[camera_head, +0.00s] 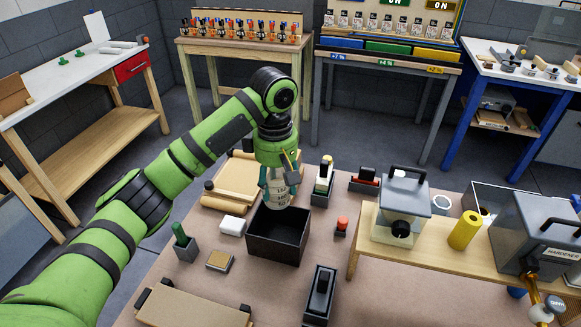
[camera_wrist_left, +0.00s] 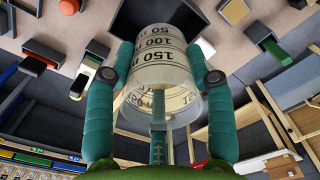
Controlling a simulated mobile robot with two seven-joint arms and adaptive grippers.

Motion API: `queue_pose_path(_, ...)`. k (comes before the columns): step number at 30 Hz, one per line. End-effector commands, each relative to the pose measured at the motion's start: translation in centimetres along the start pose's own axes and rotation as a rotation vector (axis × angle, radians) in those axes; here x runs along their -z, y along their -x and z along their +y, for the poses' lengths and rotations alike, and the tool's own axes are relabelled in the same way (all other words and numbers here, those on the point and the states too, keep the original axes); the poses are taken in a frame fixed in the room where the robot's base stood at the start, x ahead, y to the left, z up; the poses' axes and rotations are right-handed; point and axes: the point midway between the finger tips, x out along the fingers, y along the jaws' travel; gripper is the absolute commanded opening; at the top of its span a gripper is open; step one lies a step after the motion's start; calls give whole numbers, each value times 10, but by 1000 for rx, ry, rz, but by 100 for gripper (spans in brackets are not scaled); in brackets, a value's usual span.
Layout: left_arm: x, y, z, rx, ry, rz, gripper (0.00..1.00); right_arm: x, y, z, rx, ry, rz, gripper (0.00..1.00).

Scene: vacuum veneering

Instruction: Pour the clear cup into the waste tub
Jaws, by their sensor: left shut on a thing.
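My left gripper (camera_head: 278,180) hangs above the waste tub, its teal fingers closed on the clear cup. The clear cup (camera_head: 279,196) is see-through with dark volume marks. In the left wrist view, the cup (camera_wrist_left: 158,70) is held between both fingers, and the marks 50, 100 and 150 show. The waste tub (camera_head: 277,246) is a black open box on the brown table, just below the cup. Part of it shows behind the cup in the wrist view (camera_wrist_left: 200,14). The cup's exact tilt and contents are hard to tell. My right gripper is out of view.
A white block (camera_head: 232,226) and a wooden roll (camera_head: 232,202) lie left of the tub. A red-topped piece (camera_head: 342,225) stands close on its right. A wooden riser (camera_head: 440,246) holds a grey box and a yellow cylinder (camera_head: 465,230).

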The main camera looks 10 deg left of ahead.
Motion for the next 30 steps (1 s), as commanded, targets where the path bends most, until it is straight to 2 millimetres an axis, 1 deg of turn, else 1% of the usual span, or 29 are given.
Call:
queue_pose_path(1, 2, 11, 12, 4, 133, -7, 18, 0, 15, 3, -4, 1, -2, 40)
queue_pose_path(2, 4, 13, 18, 5, 224, -9, 18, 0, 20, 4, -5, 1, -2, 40)
queue_pose_path(4, 9, 15, 30, 9, 447, -12, 18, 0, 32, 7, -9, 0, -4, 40)
queue_pose_path(6, 11, 10, 36, 11, 634, -13, 18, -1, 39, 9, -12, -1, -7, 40)
queue_pose_path(12, 8, -6, 42, 12, 1033, -8, 18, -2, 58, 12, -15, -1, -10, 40)
queue_pose_path(15, 3, -14, 41, 7, 1177, -5, 18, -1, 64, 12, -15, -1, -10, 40)
queue_pose_path(18, 0, -21, 40, 3, 1257, -8, 18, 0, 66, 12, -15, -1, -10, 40)
queue_pose_path(23, 0, -32, 39, -31, 1291, -75, 18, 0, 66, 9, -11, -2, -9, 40)
queue_pose_path(26, -1, -42, 40, -75, 1287, -175, 18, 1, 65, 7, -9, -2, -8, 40)
queue_pose_path(30, -3, -58, 43, -157, 1275, -363, 18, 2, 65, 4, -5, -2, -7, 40)
